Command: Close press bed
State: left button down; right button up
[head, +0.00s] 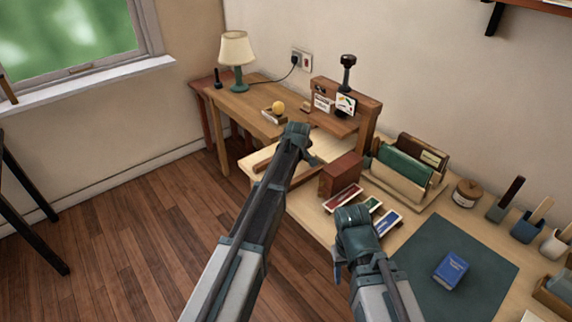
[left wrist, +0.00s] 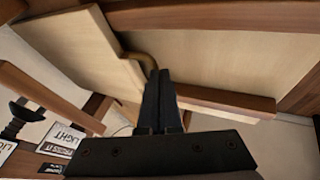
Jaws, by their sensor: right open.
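The wooden press (head: 345,95) stands on the desk at the back wall, with a black knob on top and small signs on its front. Its pale bed (head: 256,157) appears to stick out in front, partly hidden by my left arm. My left gripper (head: 298,140) is over the bed. In the left wrist view its dark fingers (left wrist: 160,95) are together, tips at a curved brass-coloured handle (left wrist: 143,60) beside pale board (left wrist: 70,50). I cannot tell whether the handle is between them. My right gripper (head: 352,232) is open and empty above the desk's near edge.
A red-brown box (head: 341,174), coloured trays (head: 343,198) and a book rack (head: 405,170) stand right of the bed. A blue book (head: 451,269) lies on a dark mat (head: 470,245). A lamp (head: 236,50) stands behind.

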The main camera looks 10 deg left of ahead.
aim_at(311, 153)
pick_arm(q)
jog(key=w+d, duration=0.1)
jog(key=w, duration=0.1)
jog(key=w+d, duration=0.1)
jog(key=d, duration=0.1)
jog(key=shift+w, duration=0.4)
jog(key=shift+s+a, duration=0.1)
jog(key=shift+s+a+r, duration=0.15)
jog(key=shift+s+a, duration=0.1)
jog(key=shift+s, duration=0.15)
jog(key=s, duration=0.1)
jog(key=s+a+r+p, duration=0.1)
jog(key=s+a+p, duration=0.1)
jog(key=shift+r, duration=0.3)
jog(key=p+v, duration=0.7)
jog(key=v, duration=0.1)
jog(key=shift+s+r, duration=0.2)
jog(key=shift+r, duration=0.15)
jog(key=shift+d, duration=0.1)
